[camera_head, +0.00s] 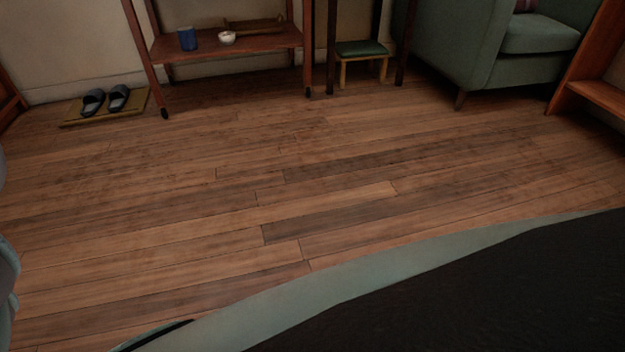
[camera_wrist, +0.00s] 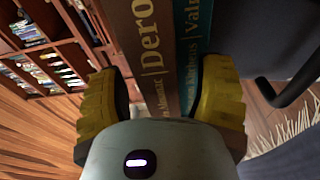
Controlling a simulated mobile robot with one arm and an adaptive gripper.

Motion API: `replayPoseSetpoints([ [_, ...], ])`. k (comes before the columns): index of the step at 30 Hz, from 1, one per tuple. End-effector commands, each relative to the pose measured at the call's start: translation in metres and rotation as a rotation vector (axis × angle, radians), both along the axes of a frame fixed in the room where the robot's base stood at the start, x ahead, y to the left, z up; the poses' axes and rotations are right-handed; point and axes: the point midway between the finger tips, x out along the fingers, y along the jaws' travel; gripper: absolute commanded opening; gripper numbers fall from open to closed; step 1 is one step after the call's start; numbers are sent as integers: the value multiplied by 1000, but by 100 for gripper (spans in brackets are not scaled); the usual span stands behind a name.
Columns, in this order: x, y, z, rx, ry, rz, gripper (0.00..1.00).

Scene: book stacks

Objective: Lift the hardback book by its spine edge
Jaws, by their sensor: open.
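In the wrist view, a brown book spine (camera_wrist: 145,60) with large pale letters reading "Dero" stands beside a teal book spine (camera_wrist: 190,45) with letters reading "Valn". The two spines touch or nearly touch. My gripper (camera_wrist: 160,95) is open, with one yellow finger to the left of the brown book and the other to the right of the teal book. I cannot tell whether either finger touches a book. The far ends of the books are cut off by the top of the view. Neither the books nor my gripper shows in the head view.
The wrist view shows a bookcase (camera_wrist: 40,65) at left and a dark chair (camera_wrist: 260,40) at right. In the head view, slippers (camera_head: 106,99), a low shelf (camera_head: 240,42), a stool (camera_head: 361,49) and a green armchair (camera_head: 470,50) line the back. The wooden floor (camera_head: 270,170) between is clear.

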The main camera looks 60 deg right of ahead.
Motion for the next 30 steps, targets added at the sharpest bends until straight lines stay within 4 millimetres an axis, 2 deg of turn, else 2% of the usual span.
replayPoseSetpoints([
  [4,0,0,0,0,0,0,66],
  [5,0,0,0,0,0,0,71],
  [25,0,0,0,1,-1,-1,2],
  [30,0,0,1,3,-2,-1,0],
])
